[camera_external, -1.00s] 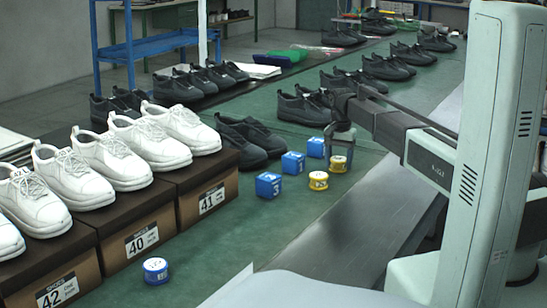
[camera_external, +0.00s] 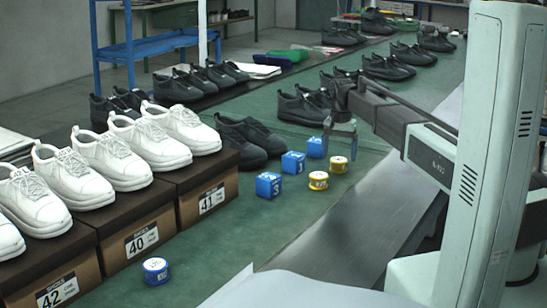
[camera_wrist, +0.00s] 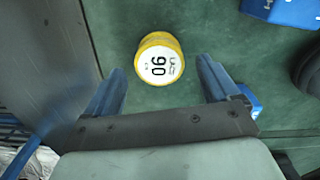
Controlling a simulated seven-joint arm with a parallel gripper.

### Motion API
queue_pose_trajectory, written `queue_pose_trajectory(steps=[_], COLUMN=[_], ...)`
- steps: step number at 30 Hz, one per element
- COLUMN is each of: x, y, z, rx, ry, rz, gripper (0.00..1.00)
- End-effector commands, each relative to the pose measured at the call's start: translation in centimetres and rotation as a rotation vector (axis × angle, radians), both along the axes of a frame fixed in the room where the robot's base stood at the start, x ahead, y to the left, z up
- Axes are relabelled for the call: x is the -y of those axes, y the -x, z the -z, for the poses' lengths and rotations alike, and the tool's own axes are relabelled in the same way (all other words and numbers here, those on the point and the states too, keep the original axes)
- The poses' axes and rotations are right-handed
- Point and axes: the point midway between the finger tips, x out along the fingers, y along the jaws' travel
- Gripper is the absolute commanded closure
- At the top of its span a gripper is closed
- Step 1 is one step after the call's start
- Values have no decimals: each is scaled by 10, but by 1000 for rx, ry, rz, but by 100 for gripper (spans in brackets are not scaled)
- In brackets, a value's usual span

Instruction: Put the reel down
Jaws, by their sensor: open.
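A yellow reel with a white top (camera_wrist: 160,60) printed "90" stands on the green table between and just beyond my open fingertips in the wrist view. My gripper (camera_wrist: 163,80) is open and empty above it. In the external view, my gripper (camera_external: 340,138) hangs above a yellow reel (camera_external: 338,164), apart from it. A second yellow reel (camera_external: 318,180) stands beside that one, nearer the camera. A blue reel (camera_external: 155,270) stands far off at the front, by the shoe boxes.
Blue numbered cubes (camera_external: 269,185) stand left of the yellow reels; others (camera_external: 293,163) stand behind. Dark shoes (camera_external: 250,137) and boxes with white shoes (camera_external: 140,240) line the left.

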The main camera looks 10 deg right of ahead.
Motion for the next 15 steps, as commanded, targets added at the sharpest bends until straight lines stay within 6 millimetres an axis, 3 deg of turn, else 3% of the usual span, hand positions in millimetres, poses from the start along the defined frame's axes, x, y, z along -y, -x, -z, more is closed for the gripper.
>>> queue_pose_trajectory(steps=[6, 15], x=[0, 0], y=[-1, -1], z=[-42, -81], rx=[1, 1], ry=[0, 0], rz=[0, 0], gripper=[12, 12])
